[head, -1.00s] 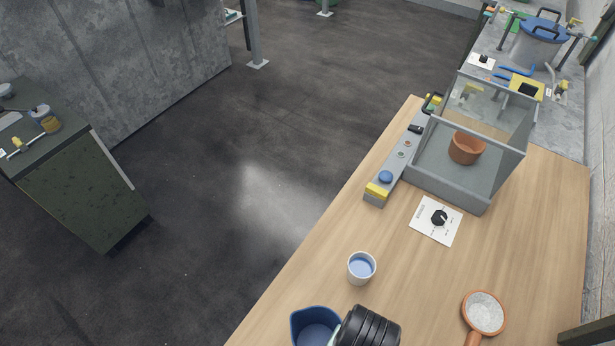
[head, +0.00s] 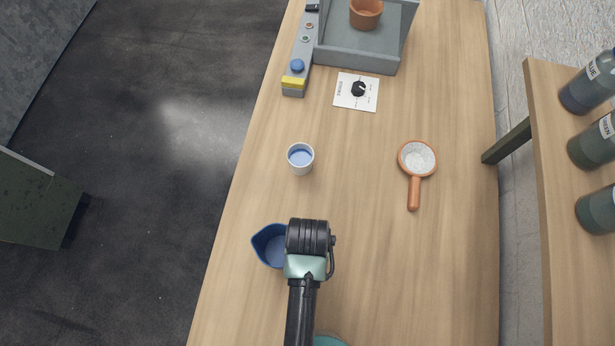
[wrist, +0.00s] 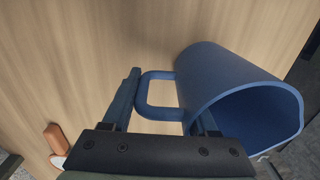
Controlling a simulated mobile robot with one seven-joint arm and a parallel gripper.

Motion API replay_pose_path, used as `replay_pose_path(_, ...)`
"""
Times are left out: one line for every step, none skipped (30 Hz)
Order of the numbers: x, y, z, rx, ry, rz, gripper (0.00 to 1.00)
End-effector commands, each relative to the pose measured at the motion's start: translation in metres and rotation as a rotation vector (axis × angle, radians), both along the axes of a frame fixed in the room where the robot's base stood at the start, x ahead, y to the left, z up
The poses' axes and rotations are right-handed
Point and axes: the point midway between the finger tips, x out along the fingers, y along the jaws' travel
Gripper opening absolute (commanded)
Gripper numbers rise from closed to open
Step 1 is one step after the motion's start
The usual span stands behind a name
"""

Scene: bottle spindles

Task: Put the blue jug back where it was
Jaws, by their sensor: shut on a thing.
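The blue jug (head: 268,246) is at the left side of the wooden table in the head view, partly covered by my gripper (head: 307,238). In the wrist view the jug (wrist: 235,90) is at the right, its open mouth towards the lower right. My gripper (wrist: 165,112) is shut on the jug's handle (wrist: 150,82), which lies between the two fingers. The fingertips are hidden in the head view. I cannot tell whether the jug's base touches the table.
A white cup with blue liquid (head: 300,158) stands just beyond the jug. A pan of white grains (head: 417,160) lies to the right. Farther back are a dial card (head: 357,91), a button strip (head: 297,66) and a grey box (head: 360,58). Bottles (head: 590,145) line a right-hand shelf.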

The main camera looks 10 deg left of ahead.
Motion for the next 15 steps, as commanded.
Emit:
replay_pose_path(0.0, 0.0001, -0.0053, 0.0, 0.001, 0.0, 0.0)
replay_pose_path(-0.0001, 0.0, -0.0075, 0.0, 0.001, 0.0, 0.0)
replay_pose_path(0.0001, 0.0, -0.0095, 0.0, 0.0, 0.0, 0.0)
replay_pose_path(0.0003, 0.0, -0.0105, 0.0, -0.001, 0.0, 0.0)
replay_pose_path(0.0003, 0.0, -0.011, 0.0, -0.002, 0.0, 0.0)
replay_pose_path(0.0004, 0.0, -0.011, 0.001, -0.002, 0.0, 0.0)
replay_pose_path(0.0005, 0.0, -0.0109, 0.0, -0.002, 0.0, 0.0)
replay_pose_path(0.0005, 0.0, -0.0108, 0.0, -0.002, 0.0, 0.0)
replay_pose_path(0.0005, 0.0, -0.0108, 0.0, -0.002, 0.0, 0.0)
replay_pose_path(0.0005, 0.0, -0.0107, 0.0, -0.002, 0.0, 0.0)
replay_pose_path(0.0005, 0.0, -0.0108, 0.0, -0.002, 0.0, 0.0)
replay_pose_path(0.0005, 0.0, -0.0115, 0.0, -0.002, 0.0, 0.0)
replay_pose_path(0.0004, 0.0, -0.0125, 0.0, -0.002, 0.0, 0.0)
replay_pose_path(0.0004, 0.0, -0.0136, 0.0, -0.001, 0.0, 0.0)
replay_pose_path(0.0002, -0.0001, -0.0143, 0.0, -0.001, 0.0, 0.61)
